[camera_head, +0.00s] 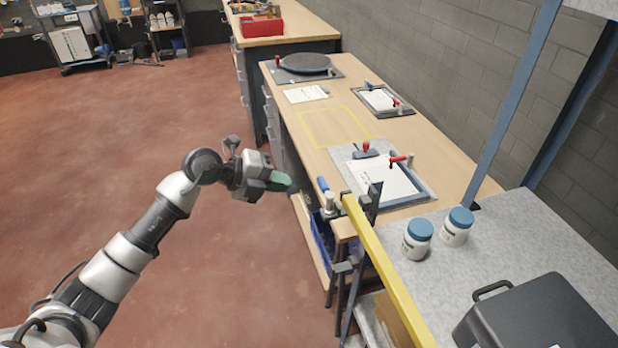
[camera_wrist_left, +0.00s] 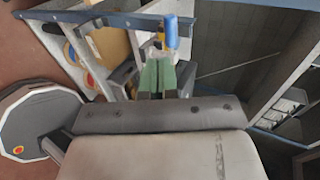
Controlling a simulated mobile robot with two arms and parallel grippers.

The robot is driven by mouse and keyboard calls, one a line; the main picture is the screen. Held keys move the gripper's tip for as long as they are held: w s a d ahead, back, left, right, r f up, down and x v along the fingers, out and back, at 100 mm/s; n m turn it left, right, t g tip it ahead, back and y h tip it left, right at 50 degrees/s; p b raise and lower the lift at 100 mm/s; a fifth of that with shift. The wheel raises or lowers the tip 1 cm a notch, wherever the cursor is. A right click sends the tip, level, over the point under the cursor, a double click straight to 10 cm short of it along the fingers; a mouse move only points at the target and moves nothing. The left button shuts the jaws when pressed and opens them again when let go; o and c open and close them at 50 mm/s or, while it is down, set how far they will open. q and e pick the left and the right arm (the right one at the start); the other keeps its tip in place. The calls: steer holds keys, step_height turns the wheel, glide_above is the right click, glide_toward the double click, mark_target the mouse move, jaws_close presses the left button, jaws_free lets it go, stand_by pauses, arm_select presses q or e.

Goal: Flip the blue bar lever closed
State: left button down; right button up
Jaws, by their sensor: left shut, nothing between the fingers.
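The blue bar lever (camera_head: 323,185) stands up at the near end of the workbench, by the post of a yellow bar. It also shows upright in the left wrist view (camera_wrist_left: 171,31), just beyond my fingertips. My left gripper (camera_head: 282,181) is to the left of the lever with its green fingers pointing toward it, and a gap shows between them in the head view. In the left wrist view the green fingers (camera_wrist_left: 158,78) are together, with nothing held. My right gripper is in neither view.
A yellow bar (camera_head: 385,265) runs along the near counter's edge. Two white jars with blue lids (camera_head: 417,240) and a dark case (camera_head: 540,318) stand on that counter. Fixtures with red handles (camera_head: 398,159) sit on the workbench. The red floor at left is open.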

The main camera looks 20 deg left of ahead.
mark_target(325, 194)
arm_select(q)
steer(key=r+p+x, duration=0.1)
steer(key=x, duration=0.5)
steer(key=shift+w+d+p, duration=0.25)
steer(key=shift+d+p, duration=0.1)
steer(key=shift+d, duration=0.15)
steer(key=shift+f, duration=0.1)
